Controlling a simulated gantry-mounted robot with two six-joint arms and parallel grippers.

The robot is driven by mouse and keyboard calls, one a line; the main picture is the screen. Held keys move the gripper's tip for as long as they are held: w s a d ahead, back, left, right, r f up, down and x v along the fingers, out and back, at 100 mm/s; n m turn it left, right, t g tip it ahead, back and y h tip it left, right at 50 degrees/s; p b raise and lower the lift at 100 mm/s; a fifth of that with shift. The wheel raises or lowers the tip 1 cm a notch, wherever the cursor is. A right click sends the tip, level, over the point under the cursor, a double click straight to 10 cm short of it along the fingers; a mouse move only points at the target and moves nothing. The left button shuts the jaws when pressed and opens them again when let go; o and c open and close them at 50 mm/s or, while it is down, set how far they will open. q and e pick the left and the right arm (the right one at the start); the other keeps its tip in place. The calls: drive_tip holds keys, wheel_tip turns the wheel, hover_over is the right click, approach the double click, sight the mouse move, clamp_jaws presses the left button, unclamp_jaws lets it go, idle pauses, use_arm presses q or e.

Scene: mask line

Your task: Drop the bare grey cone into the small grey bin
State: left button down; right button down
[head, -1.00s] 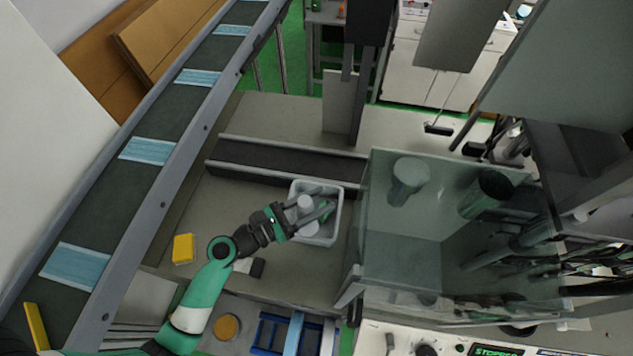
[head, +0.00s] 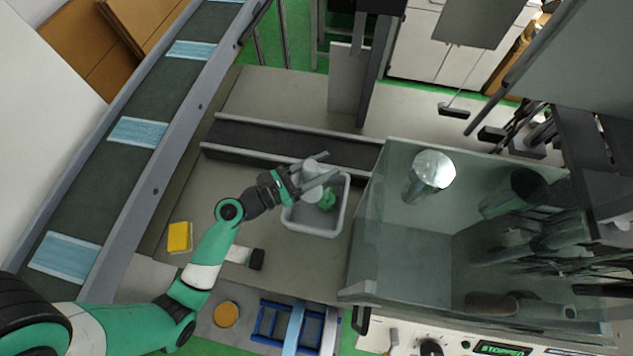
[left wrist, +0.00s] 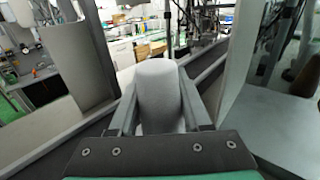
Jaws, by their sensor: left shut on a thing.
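The bare grey cone (head: 311,168) is held between the fingers of my left gripper (head: 318,173). In the left wrist view the cone (left wrist: 160,90) stands upright between the two fingers, its rounded narrow end up. The gripper is shut on it. In the head view, the cone and fingers overlap the back left part of the small grey bin (head: 317,229). How high the cone is above the bin, or whether it reaches inside, is hard to tell. My right gripper is not in view.
A green crumpled thing (head: 327,199) lies in the bin. A dark rail (head: 255,143) runs behind it. A glass-walled cabinet (head: 395,255) stands close on the right. A conveyor (head: 100,190) with blue masks is at left. A yellow block (head: 180,237) lies on the table.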

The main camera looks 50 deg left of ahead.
use_arm(q)
drive_tip(key=shift+f, duration=0.45)
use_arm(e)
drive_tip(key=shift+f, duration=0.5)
use_arm(q)
drive_tip(key=shift+c, duration=1.4)
unclamp_jaws()
